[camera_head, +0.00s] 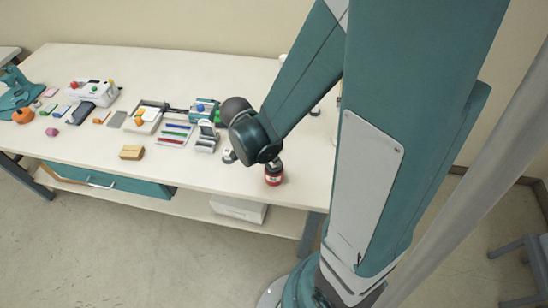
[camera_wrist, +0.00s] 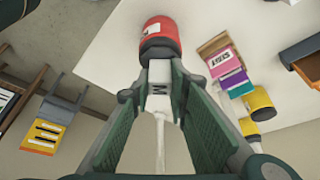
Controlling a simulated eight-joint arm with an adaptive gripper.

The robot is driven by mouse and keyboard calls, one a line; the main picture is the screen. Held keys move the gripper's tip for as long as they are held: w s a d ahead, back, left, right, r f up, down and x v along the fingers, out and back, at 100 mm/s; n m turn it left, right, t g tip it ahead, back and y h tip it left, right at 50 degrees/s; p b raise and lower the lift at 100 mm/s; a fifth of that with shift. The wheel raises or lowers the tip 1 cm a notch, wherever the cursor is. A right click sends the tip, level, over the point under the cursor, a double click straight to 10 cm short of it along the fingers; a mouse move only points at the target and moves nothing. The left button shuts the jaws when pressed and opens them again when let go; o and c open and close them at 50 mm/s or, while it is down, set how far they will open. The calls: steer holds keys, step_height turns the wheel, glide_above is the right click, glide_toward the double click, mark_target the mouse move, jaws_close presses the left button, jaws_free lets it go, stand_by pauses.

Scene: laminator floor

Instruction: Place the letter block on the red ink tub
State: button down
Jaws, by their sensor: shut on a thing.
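The red ink tub (camera_head: 273,179) stands near the front edge of the bench in the head view, directly below the end of my arm. In the wrist view the tub (camera_wrist: 161,30) is at the top centre, with a dark lid towards my fingers. My gripper (camera_wrist: 158,88) is shut on the letter block (camera_wrist: 158,75), a pale block with a dark letter on its visible face. The block is in line with the tub's dark lid and very close to it. I cannot tell whether they touch.
A tan block (camera_head: 131,153) lies near the front edge to the left. A tray of coloured sticks (camera_head: 176,134) and a grey device (camera_head: 207,137) stand left of my arm. Several other items crowd the bench's left part. Bare benchtop (camera_head: 308,160) lies right of the tub.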

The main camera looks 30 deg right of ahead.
steer(key=shift+f, duration=0.15)
steer(key=c, duration=2.2)
jaws_free()
steer(key=shift+r, duration=0.2)
steer(key=p+v, duration=0.1)
steer(key=v, duration=1.1)
